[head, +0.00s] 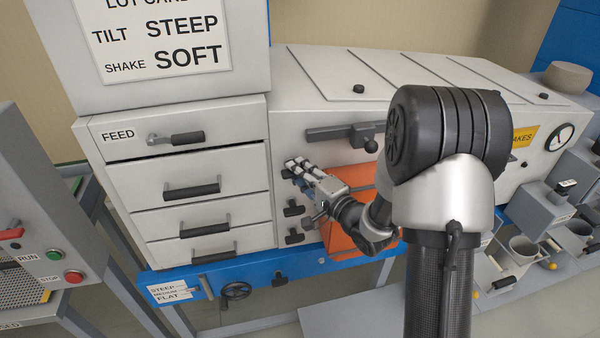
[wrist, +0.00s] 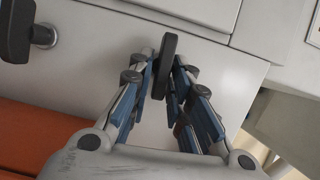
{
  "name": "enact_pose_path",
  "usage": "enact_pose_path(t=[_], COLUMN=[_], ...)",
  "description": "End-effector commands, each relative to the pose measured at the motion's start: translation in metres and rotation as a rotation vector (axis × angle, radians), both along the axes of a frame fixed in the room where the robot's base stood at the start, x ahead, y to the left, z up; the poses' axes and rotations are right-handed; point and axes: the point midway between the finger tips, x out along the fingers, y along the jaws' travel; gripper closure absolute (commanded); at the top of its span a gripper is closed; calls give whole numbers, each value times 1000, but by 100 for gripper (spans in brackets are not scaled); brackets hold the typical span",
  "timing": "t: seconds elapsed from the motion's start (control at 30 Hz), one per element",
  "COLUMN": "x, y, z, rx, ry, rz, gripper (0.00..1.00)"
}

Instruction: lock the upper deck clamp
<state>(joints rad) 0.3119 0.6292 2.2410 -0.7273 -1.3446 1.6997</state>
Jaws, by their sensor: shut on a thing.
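The upper deck clamp is a dark handle on the pale machine front, just right of the drawer stack; in the head view (head: 287,173) it is the top one of a column and partly covered by my fingers. My gripper (head: 294,166) reaches it from the right. In the wrist view the black clamp handle (wrist: 168,52) stands between the fingertips of my gripper (wrist: 165,75), which are shut on it. Its mount behind the fingers is hidden.
Two more dark clamps sit below, a middle one (head: 293,208) and a lower one (head: 294,238). An orange panel (head: 340,238) lies right of them, partly behind my arm. Drawers with bar handles (head: 192,188) are on the left. A dark bar (head: 338,132) is above.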

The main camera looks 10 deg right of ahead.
Motion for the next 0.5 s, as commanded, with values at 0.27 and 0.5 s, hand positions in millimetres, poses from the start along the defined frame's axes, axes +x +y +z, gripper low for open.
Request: enact_pose_path(t=[0.27, 0.5], x=[0, 0], y=[-1, -1], z=[-1, 0], rx=[63, 72], ry=[-1, -2], rz=[-2, -2], gripper=[100, 100])
